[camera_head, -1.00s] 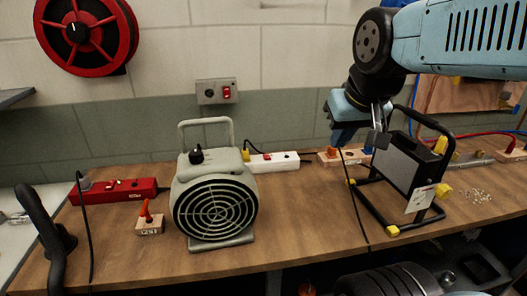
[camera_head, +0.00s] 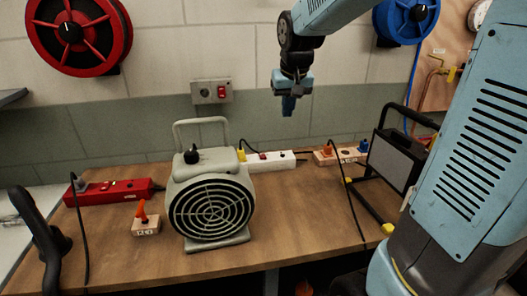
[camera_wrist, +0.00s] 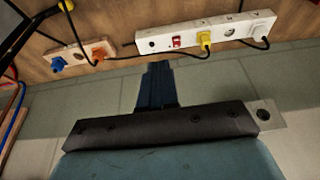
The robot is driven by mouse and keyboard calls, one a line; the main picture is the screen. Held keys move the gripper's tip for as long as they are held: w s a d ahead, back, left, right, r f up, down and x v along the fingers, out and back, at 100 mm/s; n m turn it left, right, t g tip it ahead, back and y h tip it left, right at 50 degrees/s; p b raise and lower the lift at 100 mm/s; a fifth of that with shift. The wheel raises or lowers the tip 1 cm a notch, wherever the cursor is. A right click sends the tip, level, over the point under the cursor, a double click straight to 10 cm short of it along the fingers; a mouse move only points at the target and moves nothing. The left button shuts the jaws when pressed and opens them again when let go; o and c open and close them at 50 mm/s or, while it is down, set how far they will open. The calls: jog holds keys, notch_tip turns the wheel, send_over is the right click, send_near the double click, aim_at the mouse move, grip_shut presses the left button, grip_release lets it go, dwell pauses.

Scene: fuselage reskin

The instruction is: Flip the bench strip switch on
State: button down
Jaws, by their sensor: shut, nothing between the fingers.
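A white power strip (camera_head: 284,161) with a small red switch (camera_head: 263,156) lies at the back of the wooden bench, right of the grey fan heater. In the wrist view the white strip (camera_wrist: 240,32) crosses the top, with its red switch (camera_wrist: 177,41), a yellow plug and a white plug. Which way the switch is tilted is too small to tell. My gripper (camera_head: 289,115) is shut and empty, hanging above the strip, apart from it, with fingers pointing down. Its dark fingertips (camera_wrist: 158,68) show below the strip in the wrist view.
The grey fan heater (camera_head: 212,210) stands left of the white strip. A red strip (camera_head: 108,192) lies farther left. A wooden socket block (camera_head: 325,159) and a work lamp (camera_head: 388,158) are at right. A wall switch box (camera_head: 211,91) is behind. Black cables cross the bench.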

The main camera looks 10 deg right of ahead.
jog(key=g, duration=0.1)
send_over(264, 157)
jog(key=s, duration=0.3)
jog(key=s+x, duration=0.2)
jog(key=x, duration=0.5)
jog(key=shift+w+a+f, duration=0.1)
jog(key=shift+w+f, duration=0.25)
jog(key=shift+w, duration=0.05)
jog(key=x, duration=0.8)
jog(key=s+x, duration=0.1)
jog(key=x, duration=0.3)
jog(key=shift+f, duration=0.2)
jog(key=shift+x, duration=0.8)
jog(key=shift+s, duration=0.25)
jog(key=shift+s+f, duration=0.15)
jog(key=shift+f, duration=0.2)
